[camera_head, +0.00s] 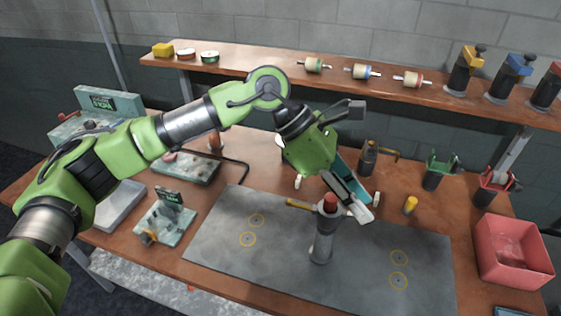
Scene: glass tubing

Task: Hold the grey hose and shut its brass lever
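The grey hose (322,243) stands upright on the dark mat, with a red top (330,199). Its brass lever (300,204) sticks out to the left near the top. My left gripper (366,208) hangs just behind and right of the hose's top, its fingers pointing down and right. The fingers overlap in this view, so their opening is unclear. I cannot tell whether the near finger touches the hose. My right gripper is not in view.
The dark mat (215,238) has yellow rings and clear room on both sides. Behind it stand a dark fitting with a brass lever (368,158), a green holder (434,178) and a small yellow piece (410,205). A red bin (485,262) is at right. A shelf (270,66) runs behind.

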